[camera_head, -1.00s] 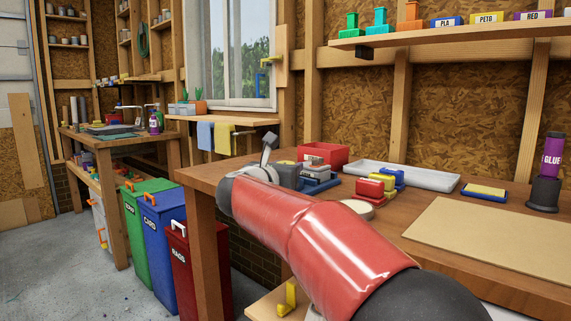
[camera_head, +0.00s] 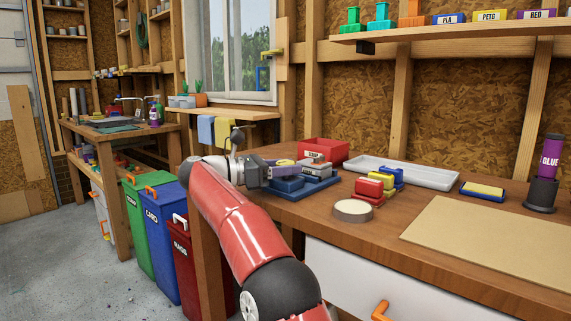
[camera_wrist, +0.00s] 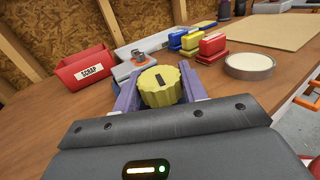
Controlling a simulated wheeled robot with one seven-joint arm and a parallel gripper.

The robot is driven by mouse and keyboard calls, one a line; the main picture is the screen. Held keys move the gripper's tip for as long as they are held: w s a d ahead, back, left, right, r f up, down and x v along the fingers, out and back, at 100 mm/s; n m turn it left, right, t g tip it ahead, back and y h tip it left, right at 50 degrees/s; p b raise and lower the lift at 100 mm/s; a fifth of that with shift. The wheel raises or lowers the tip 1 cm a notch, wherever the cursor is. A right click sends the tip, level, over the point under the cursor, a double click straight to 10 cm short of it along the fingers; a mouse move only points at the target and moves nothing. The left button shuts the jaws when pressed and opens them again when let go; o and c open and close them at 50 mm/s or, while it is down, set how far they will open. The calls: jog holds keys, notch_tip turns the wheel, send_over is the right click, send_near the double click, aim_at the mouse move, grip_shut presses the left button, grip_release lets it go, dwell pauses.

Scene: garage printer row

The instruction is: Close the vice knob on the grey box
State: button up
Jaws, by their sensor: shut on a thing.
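The yellow ribbed vice knob (camera_wrist: 158,88), with a dark mark on its face, sits between the two purple fingers of my gripper (camera_wrist: 160,92) in the wrist view. The fingers are shut on its sides. In the head view my gripper (camera_head: 284,170) reaches the knob from the left, near the table's left end. The grey box (camera_head: 313,170) stands just beyond the fingers on a blue base (camera_head: 304,186). In the wrist view the knob and fingers hide much of the grey box (camera_wrist: 123,70).
A red scrap bin (camera_head: 332,151) and a pale tray (camera_head: 405,173) stand behind. Red, yellow and blue blocks (camera_head: 375,186) and a round pale disc (camera_head: 352,209) are to the right. A tan board (camera_head: 480,235) lies farther right. Coloured bins (camera_head: 168,225) stand on the floor at left.

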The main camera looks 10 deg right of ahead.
jog(key=shift+r+m+g, duration=0.1)
jog(key=shift+m+g, duration=0.6)
jog(key=shift+g, duration=0.4)
jog(key=o, duration=1)
